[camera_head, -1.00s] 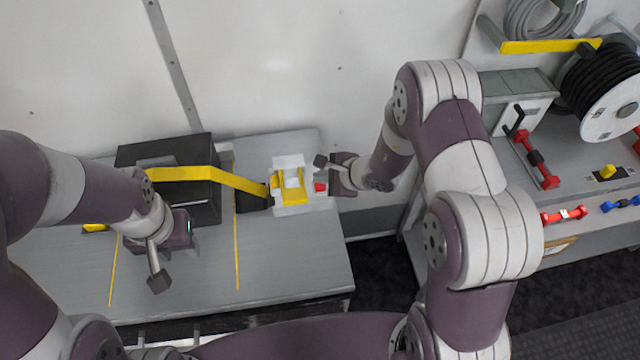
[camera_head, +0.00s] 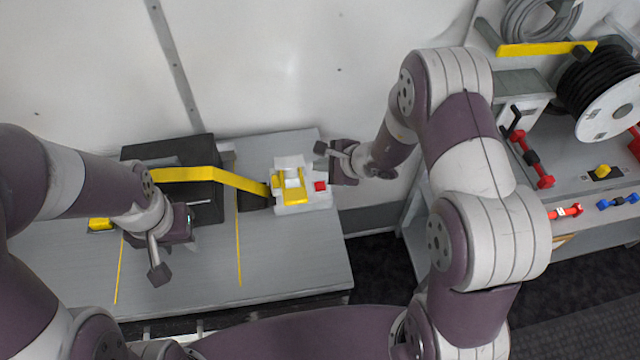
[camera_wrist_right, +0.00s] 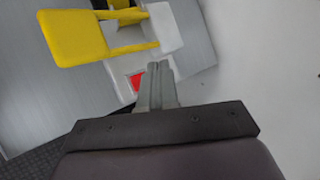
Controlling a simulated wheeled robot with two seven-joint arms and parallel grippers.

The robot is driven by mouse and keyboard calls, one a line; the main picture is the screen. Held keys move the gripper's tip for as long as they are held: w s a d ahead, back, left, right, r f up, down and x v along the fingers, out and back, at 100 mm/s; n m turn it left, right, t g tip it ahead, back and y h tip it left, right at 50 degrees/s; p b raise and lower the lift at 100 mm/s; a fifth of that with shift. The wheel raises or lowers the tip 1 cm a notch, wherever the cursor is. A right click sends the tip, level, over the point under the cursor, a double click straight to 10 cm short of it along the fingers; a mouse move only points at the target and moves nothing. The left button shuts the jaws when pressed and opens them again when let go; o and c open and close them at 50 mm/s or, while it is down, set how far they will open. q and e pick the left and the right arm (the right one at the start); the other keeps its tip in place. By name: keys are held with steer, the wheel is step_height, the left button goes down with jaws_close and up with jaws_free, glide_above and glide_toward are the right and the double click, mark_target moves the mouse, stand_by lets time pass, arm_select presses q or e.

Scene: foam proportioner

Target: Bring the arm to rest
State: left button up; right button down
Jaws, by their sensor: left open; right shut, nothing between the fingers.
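My right gripper (camera_head: 322,150) is shut and empty, just to the right of a white and yellow device with a red button on the grey table. In the right wrist view its closed fingers (camera_wrist_right: 157,82) point at the device, close to the red part (camera_wrist_right: 136,82); I cannot tell from this view whether they touch it. My left gripper (camera_head: 178,272) is open, pointing down over the left part of the table, in front of the black box. Its finger gap is hard to make out.
The white and yellow device (camera_head: 292,190) joins a yellow bar (camera_head: 190,174) running to the black box (camera_head: 135,152). The grey table (camera_head: 290,255) is clear in front. At right stands a bench with a cable reel (camera_head: 606,105), red handles (camera_head: 530,160) and blue ones (camera_head: 620,201). A white wall (camera_head: 270,60) is behind.

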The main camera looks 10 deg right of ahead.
steer(key=s+d+r+n+g+h, duration=0.2)
steer(key=s+r+n, duration=0.1)
steer(key=s+n, duration=0.3)
steer(key=s+d+r+n+g+h, duration=0.1)
steer(key=s+d+r+n+h, duration=0.1)
steer(key=s+n, duration=0.4)
steer(key=s+d+r+n+g+h, duration=0.2)
steer(key=s+d+r+n, duration=0.1)
steer(key=s+r+n, duration=0.2)
steer(key=shift+s+d+n+g+b, duration=0.3)
steer(key=shift+s+n+b, duration=0.1)
steer(key=shift+s+n, duration=0.75)
steer(key=shift+s, duration=0.1)
